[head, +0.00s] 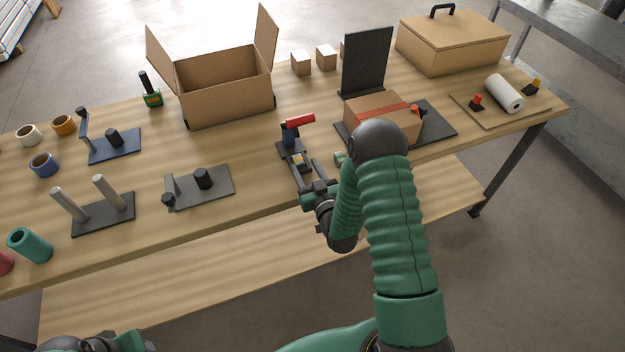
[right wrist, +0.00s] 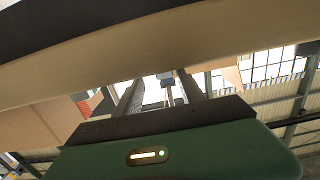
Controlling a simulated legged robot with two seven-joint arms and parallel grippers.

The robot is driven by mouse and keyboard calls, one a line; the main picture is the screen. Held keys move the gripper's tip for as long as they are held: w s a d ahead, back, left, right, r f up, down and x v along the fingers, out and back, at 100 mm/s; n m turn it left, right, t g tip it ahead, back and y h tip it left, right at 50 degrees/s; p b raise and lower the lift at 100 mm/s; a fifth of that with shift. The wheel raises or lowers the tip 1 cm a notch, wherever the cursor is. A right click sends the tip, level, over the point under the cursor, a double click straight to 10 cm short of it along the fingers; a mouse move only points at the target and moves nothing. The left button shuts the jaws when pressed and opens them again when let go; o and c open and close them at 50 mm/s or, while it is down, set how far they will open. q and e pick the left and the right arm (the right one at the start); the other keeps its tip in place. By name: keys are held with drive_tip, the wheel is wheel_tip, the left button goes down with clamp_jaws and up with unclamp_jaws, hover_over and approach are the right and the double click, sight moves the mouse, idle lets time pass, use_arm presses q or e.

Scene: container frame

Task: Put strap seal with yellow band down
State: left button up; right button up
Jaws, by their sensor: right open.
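The strap seal (head: 298,160), a small grey piece with a yellow band, shows at the front of the table beside the dark base of a red-handled tool (head: 298,122). My right gripper (head: 302,166) is open, with its two fingers pointing away from me, one on each side of the seal. I cannot tell if the seal touches a finger. In the right wrist view, the two dark fingers (right wrist: 160,92) stand apart, and a small grey shape shows between them, too unclear to name. My left gripper is out of view; only a bit of my left arm shows at the bottom left.
A taped carton (head: 382,118) lies on a dark plate with an upright panel (head: 367,62), right of my gripper. An open carton (head: 225,85) stands behind. A grey fixture (head: 215,185) with black knobs is to the left. The table's front edge is close below my gripper.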

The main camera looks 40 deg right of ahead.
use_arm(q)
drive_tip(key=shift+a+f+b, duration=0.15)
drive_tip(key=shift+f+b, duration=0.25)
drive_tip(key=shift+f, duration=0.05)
use_arm(e)
drive_tip(key=v, duration=0.9)
drive_tip(key=shift+s+a, duration=0.15)
drive_tip(key=shift+s, duration=0.1)
drive_tip(key=shift+r, duration=0.1)
